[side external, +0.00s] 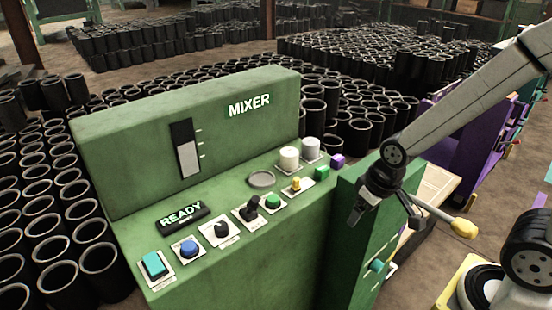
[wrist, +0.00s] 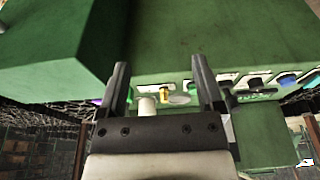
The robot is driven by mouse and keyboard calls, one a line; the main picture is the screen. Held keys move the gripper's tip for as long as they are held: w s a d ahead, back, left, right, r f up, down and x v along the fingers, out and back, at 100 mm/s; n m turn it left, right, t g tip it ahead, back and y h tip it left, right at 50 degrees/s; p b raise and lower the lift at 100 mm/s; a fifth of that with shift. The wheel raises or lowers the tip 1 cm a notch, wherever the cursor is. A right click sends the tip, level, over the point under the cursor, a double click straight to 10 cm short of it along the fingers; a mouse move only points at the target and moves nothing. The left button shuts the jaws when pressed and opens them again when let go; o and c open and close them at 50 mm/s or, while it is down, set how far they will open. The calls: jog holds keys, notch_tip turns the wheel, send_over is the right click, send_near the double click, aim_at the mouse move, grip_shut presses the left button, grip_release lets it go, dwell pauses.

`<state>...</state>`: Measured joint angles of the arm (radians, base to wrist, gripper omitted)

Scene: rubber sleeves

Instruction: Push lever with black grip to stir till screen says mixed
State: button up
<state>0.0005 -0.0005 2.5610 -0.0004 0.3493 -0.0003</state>
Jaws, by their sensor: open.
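The green mixer (side external: 190,128) has a sloped panel with a screen (side external: 182,213) that reads READY; the smaller line under it is too small to read. A lever with a black grip (side external: 251,207) stands on a pale plate, between a black knob (side external: 220,230) and a green button (side external: 273,201). The lever seems to show in the wrist view (wrist: 255,95), right of my fingers. My gripper (side external: 362,208) is open and empty, right of the panel in the side view and apart from the lever. In the wrist view, my gripper (wrist: 160,62) has its fingers spread.
A teal button (side external: 155,264), a blue button (side external: 187,248), a yellow switch (side external: 296,184) and two white cylinders (side external: 289,158) share the panel. A yellow-gripped lever (side external: 464,228) is right of my gripper. Black rubber sleeves (side external: 90,265) crowd the floor around the mixer.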

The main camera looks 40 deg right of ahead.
jog(key=shift+c, duration=0.2)
jog(key=shift+s+a+f, duration=0.1)
jog(key=shift+a, duration=0.05)
jog(key=c, duration=1.1)
jog(key=n, duration=0.1)
jog(key=s+a+f+n+g, duration=0.1)
jog(key=n+h, duration=0.1)
jog(key=n, duration=0.1)
jog(key=shift+s+a+f, duration=0.2)
jog(key=shift+a, duration=0.05)
grip_shut()
jog(key=w+a+n+t+h, duration=0.3)
jog(key=w+a+n+t, duration=0.2)
jog(key=a+n+t, duration=0.6)
jog(key=a+n, duration=0.7)
jog(key=n, duration=0.8)
jog(key=shift+r+n+t, duration=0.3)
jog(key=shift+r+t, duration=0.05)
jog(key=shift+t, duration=0.05)
